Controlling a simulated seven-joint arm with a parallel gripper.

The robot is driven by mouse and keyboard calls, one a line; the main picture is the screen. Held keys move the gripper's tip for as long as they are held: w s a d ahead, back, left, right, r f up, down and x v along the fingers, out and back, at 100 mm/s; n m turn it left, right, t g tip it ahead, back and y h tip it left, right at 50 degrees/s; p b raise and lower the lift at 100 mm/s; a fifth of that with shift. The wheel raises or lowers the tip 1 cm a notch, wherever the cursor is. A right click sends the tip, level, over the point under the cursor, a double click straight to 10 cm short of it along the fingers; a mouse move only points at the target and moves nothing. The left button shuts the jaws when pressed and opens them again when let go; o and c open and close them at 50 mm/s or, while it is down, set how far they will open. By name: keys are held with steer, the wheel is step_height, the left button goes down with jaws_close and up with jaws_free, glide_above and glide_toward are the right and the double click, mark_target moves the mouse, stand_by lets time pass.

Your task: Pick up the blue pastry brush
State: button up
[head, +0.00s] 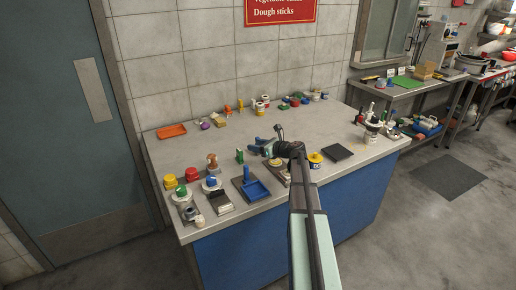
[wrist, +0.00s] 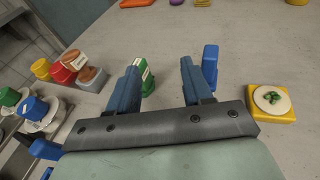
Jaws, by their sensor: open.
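My gripper (wrist: 160,68) is open, its two blue fingers apart with bare worktop between the tips. In the head view my gripper (head: 262,147) is over the middle of the worktop. An upright blue piece (wrist: 210,64) shows just right of and beyond my right finger, partly hidden; it may be the blue pastry brush, but I cannot make out bristles. In the head view, blue shapes by the gripper blend with its fingers. Another upright blue piece (head: 246,172) stands at the blue tray near the front edge, so I cannot tell which is the brush.
A green item (wrist: 147,80) stands by my left finger. A yellow block with a white disc (wrist: 284,113) lies to the right. Yellow, red and brown containers stand left. The blue tray (head: 259,192) is near the front edge. An orange tray (head: 172,131) lies at the back left.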

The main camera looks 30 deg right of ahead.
mark_target(256, 138)
steer(key=shift+w+d+f+m+t+h, duration=0.2)
steer(key=shift+d+f+m+t+h, duration=0.15)
steer(key=shift+d+t, duration=0.2)
steer(key=shift+w+d+f+m+t+h, duration=0.2)
steer(key=shift+d+f+m+t+h, duration=0.15)
steer(key=shift+t, duration=0.2)
steer(key=d+m+t+h, duration=0.1)
steer(key=h, duration=0.1)
steer(key=d+m+h, duration=0.1)
steer(key=shift+w+f+m+t+h, duration=0.15)
steer(key=shift+w+m+t+h, duration=0.15)
steer(key=shift+t+h, duration=0.1)
steer(key=shift+w+d+f, duration=0.15)
steer(key=shift+w, duration=1.75)
steer(key=shift+w+d+f, duration=0.1)
steer(key=shift+w+f, duration=0.05)
steer(key=shift+w, duration=1.7)
jaws_close()
